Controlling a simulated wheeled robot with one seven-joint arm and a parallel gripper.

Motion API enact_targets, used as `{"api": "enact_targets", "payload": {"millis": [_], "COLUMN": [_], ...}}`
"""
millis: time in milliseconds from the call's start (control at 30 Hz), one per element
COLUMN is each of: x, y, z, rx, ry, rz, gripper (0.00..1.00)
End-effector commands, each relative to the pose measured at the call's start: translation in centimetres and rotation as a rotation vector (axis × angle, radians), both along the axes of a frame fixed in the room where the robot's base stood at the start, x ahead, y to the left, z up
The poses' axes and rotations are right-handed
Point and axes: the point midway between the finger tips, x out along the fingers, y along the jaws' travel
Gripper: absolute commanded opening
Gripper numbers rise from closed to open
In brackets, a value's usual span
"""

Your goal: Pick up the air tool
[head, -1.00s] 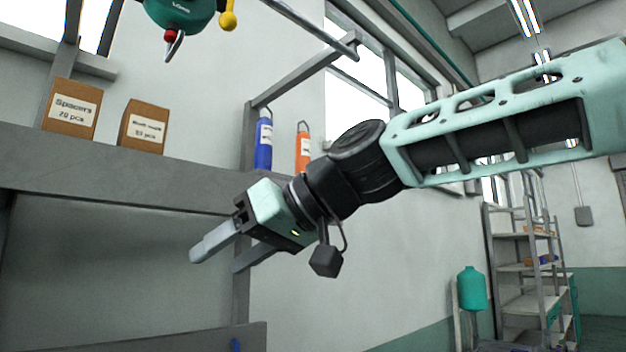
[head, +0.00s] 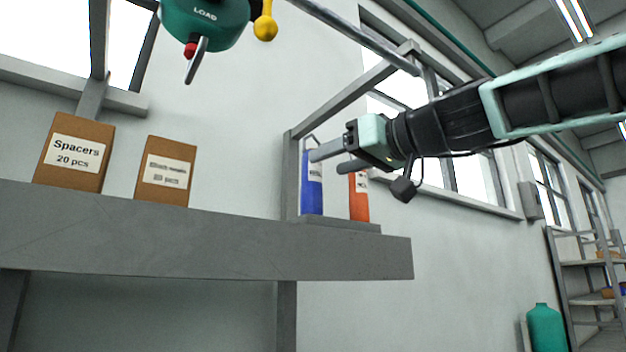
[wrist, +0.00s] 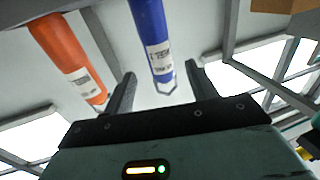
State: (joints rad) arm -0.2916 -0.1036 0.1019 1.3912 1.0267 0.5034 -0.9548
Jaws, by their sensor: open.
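Two labelled cylinders with wire loops on top stand side by side, one blue (head: 312,192) and one orange (head: 359,200). Their labels are too small to read, so I cannot tell which is the air tool. My gripper (head: 328,161) is open and empty, level with their upper parts. Its fingers overlap the blue one's upper part in the head view. In the wrist view, the blue cylinder (wrist: 153,35) points loop-end toward the gap between my fingertips (wrist: 160,76). The orange cylinder (wrist: 68,58) lies left of that gap.
The cylinders stand on a small ledge (head: 340,225) at the right end of a grey shelf (head: 200,238). A frame post rises beside the blue one. Two cardboard boxes (head: 75,165) stand farther left. A green hoist body (head: 205,22) with a hook hangs above.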

Motion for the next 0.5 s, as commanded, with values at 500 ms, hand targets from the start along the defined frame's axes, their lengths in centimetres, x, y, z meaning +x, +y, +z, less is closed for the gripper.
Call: {"api": "enact_targets", "payload": {"millis": [500], "x": [3.6], "y": [3.8], "z": [0.6], "rx": [-0.001], "ry": [0.004], "rz": [0.001], "gripper": [0.57]}}
